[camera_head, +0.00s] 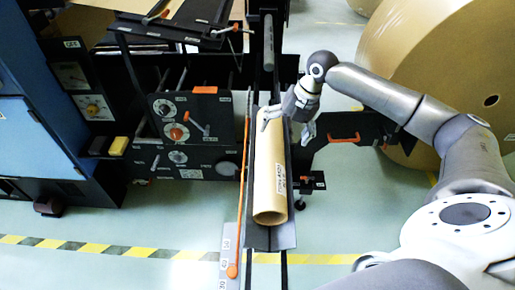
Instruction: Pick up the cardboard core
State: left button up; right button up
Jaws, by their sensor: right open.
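The cardboard core (269,185) is a tan hollow tube lying lengthwise in a dark trough (257,236), with its open end toward me. Printed text runs along its right side. My right gripper (287,130) is open above the far part of the core. One finger shows over the core and the other to its right, beside the trough. I cannot tell whether either finger touches the core. My left gripper is not in view.
A machine panel with knobs (178,132) and a blue cabinet (30,137) stand at left. A large kraft roll (440,50) stands at right behind my right arm. An orange-handled bar (344,138) is right of the trough. Hazard tape (130,250) crosses the floor.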

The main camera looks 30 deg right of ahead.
aim_at(275, 150)
jog(key=shift+s+a+r+n, duration=0.1)
jog(key=shift+a+r+n, duration=0.25)
jog(key=shift+r+n, duration=0.1)
jog(key=shift+s+a+f, duration=0.1)
jog(key=shift+s, duration=0.05)
jog(key=x, duration=0.4)
jog(key=shift+s+f, duration=0.2)
jog(key=shift+s, duration=0.1)
jog(key=shift+w+a+f, duration=0.1)
jog(key=shift+f, duration=0.55)
jog(key=p+x, duration=0.1)
jog(key=x, duration=0.2)
jog(key=shift+f, duration=0.3)
jog(key=shift+a+f, duration=0.1)
jog(key=shift+f, duration=0.25)
jog(key=shift+c, duration=0.3)
jog(key=c, duration=1.4)
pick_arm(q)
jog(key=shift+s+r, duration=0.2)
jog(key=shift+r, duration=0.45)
pick_arm(e)
jog(key=shift+r, duration=0.1)
jog(key=shift+c, duration=0.2)
